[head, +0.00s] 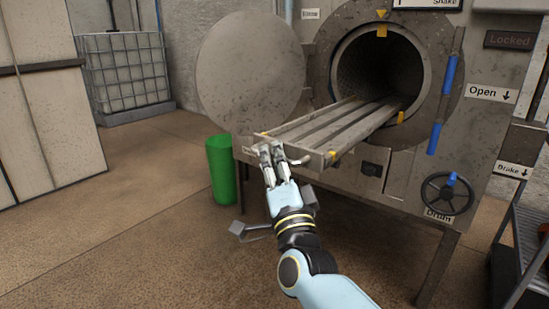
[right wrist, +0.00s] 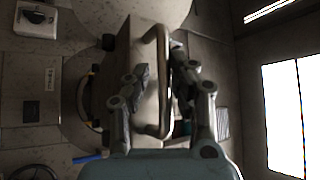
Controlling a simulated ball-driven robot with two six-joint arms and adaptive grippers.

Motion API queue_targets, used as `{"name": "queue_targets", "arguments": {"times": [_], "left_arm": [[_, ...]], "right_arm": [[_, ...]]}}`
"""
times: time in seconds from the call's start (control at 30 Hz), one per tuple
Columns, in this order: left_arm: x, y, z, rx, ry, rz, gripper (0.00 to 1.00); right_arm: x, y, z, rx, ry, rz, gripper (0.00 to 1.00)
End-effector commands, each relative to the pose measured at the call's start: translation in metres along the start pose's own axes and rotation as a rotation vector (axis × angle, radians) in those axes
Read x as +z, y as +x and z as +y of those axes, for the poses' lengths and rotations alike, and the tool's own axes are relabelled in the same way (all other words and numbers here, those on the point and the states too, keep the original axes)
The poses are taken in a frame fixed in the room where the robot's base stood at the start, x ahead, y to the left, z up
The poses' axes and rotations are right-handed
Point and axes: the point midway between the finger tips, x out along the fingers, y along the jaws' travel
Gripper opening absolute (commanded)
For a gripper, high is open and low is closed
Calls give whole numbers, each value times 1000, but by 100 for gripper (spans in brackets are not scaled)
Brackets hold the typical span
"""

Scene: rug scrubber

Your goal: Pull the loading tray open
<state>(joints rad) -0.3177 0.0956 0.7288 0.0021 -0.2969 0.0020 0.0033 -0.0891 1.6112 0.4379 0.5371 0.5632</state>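The loading tray (head: 325,128) is a grey metal slatted rack with yellow corner marks. It sticks out of the round drum opening (head: 372,68) toward the lower left. A metal bar handle (head: 296,158) is on its front end. My right gripper (head: 271,152) is at this front end. In the right wrist view the U-shaped handle (right wrist: 164,85) lies between the two fingers of my right gripper (right wrist: 163,82). A gap shows beside the bar, so the fingers look open around it. My left gripper is not in view.
The round drum door (head: 250,72) stands swung open to the left. A green bin (head: 221,170) stands on the floor beside the machine. A handwheel (head: 447,196) and blue levers (head: 450,75) are on the right. The floor at front left is clear.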

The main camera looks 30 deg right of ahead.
Motion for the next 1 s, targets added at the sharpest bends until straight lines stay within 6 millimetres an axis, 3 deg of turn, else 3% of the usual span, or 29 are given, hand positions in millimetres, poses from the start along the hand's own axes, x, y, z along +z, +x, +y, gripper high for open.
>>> {"name": "queue_targets", "arguments": {"times": [0.2,0.4,1.0], "left_arm": [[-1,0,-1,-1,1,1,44],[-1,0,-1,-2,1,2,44],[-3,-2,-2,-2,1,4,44]], "right_arm": [[1,-41,2,8,0,-3,23],[1,-65,2,7,0,-4,23],[0,-69,0,7,-1,-5,23]]}}
